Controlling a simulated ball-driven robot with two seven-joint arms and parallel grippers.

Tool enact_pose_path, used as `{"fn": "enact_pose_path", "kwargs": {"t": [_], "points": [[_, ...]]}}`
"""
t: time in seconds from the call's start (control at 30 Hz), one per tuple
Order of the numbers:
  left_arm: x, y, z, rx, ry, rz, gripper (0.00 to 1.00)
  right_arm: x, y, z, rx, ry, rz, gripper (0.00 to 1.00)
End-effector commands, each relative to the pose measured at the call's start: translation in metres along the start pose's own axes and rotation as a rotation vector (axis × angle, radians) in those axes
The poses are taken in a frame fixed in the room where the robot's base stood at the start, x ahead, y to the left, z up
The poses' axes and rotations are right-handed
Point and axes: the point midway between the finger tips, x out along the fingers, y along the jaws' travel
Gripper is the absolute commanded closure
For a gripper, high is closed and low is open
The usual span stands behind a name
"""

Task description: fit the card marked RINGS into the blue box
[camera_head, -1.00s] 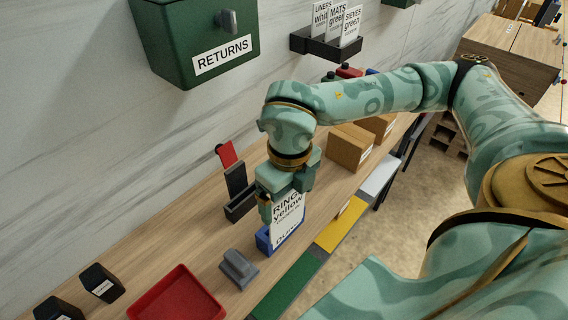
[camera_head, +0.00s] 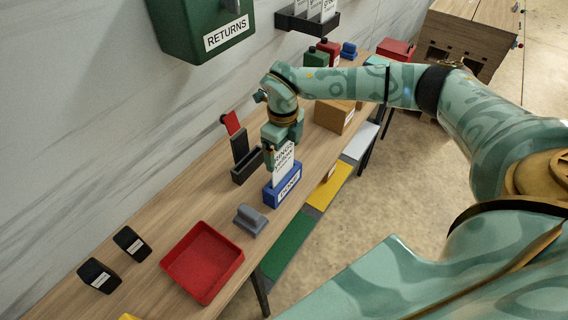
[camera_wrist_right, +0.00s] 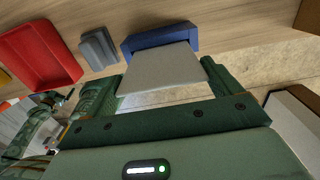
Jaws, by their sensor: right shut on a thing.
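The white card marked RINGS (camera_head: 283,168) is held roughly upright in my right gripper (camera_head: 280,150), which is shut on its upper part. The card's lower end meets the top of the blue box (camera_head: 284,192), a small labelled holder on the wooden bench. Its bottom edge seems to pass behind the box's front wall; how deep it sits I cannot tell. In the right wrist view the card (camera_wrist_right: 163,68) lies between the fingers, its far edge at the blue box (camera_wrist_right: 160,38). My left gripper is in neither view.
A dark holder with a red-topped card (camera_head: 246,166) stands behind the blue box. A grey block (camera_head: 250,219) and a red tray (camera_head: 203,262) lie to its left. A cardboard box (camera_head: 334,115) stands to the right. The green RETURNS bin (camera_head: 190,35) hangs above.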

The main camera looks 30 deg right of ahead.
Motion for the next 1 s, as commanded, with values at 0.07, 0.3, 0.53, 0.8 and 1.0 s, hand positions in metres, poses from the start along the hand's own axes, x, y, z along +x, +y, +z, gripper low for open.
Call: {"fn": "enact_pose_path", "kwargs": {"t": [0.07, 0.3, 0.53, 0.8, 1.0], "points": [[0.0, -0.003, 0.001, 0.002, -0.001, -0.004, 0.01, 0.008, 0.0, 0.0, 0.001, 0.0, 0.0, 0.42], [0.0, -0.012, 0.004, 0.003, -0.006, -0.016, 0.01, 0.04, 0.0, -0.001, 0.003, 0.003, 0.001, 0.42], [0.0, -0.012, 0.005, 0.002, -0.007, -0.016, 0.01, 0.047, 0.0, 0.0, 0.003, -0.001, 0.0, 0.42], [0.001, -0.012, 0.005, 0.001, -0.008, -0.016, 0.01, 0.05, 0.0, 0.0, 0.003, -0.001, 0.0, 0.0], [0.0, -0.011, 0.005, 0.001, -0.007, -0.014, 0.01, 0.049, 0.0, 0.0, 0.003, -0.001, 0.0, 0.0]]}}
